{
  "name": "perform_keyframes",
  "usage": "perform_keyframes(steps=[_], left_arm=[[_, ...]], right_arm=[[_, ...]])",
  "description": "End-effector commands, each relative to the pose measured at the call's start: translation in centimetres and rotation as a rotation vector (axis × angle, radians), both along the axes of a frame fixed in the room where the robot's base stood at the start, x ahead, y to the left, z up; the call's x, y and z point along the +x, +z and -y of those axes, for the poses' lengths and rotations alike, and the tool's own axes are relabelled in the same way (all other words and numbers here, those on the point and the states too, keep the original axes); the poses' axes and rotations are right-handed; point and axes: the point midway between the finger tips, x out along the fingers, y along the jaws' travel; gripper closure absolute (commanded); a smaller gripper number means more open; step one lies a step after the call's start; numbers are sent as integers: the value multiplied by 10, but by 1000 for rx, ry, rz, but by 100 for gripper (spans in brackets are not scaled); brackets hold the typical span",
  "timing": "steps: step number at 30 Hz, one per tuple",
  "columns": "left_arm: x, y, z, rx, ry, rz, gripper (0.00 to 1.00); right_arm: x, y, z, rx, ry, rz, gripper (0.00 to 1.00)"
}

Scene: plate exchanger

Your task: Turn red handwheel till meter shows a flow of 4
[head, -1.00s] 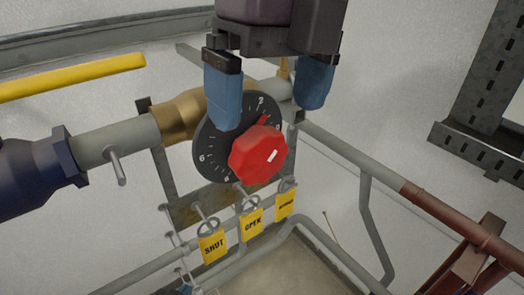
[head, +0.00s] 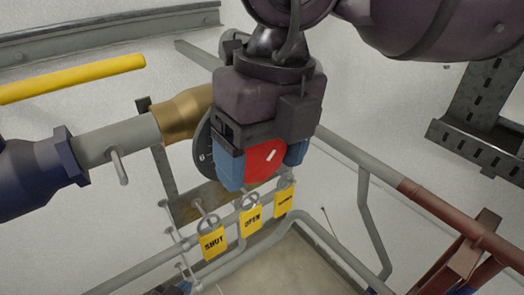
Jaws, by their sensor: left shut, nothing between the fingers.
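The red handwheel (head: 265,158) is mounted on a dark round dial (head: 203,150) with white numbers, mostly hidden behind my gripper. A white mark shows on the wheel's face. My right gripper (head: 266,164), its arm coming from the upper right, has its blue fingers apart, one on each side of the wheel. I see no clear sign of clamping; contact is hidden. The dial reading cannot be made out. My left gripper (head: 180,289) only just shows at the bottom edge, left of centre; it is shut and empty.
A grey pipe with a brass fitting (head: 182,115) runs behind the dial. Below hang yellow tags, SHUT (head: 212,243) and OPEN (head: 251,219), by small valves. A yellow bar (head: 72,79) is at upper left. A brown pipe (head: 450,218) is at right.

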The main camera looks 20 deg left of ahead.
Motion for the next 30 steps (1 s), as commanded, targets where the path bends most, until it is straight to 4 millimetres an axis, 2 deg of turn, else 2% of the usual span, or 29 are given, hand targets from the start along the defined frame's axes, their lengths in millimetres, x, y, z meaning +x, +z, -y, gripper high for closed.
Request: perform_keyframes(steps=[1,5,6,11,17,30], left_arm=[[0,0,0,0,0,0,100],[0,0,0,0,0,-1,100],[0,0,0,0,0,-1,100],[0,-3,0,0,0,-1,100],[1,-16,0,0,-1,-1,100],[2,-51,1,0,-4,-8,100]], right_arm=[[0,0,0,0,0,0,35],[0,0,0,0,0,0,54],[0,0,0,0,0,0,56],[0,0,0,-7,0,10,56],[0,-3,-1,-51,2,68,56],[0,-2,-1,-246,2,318,56]])
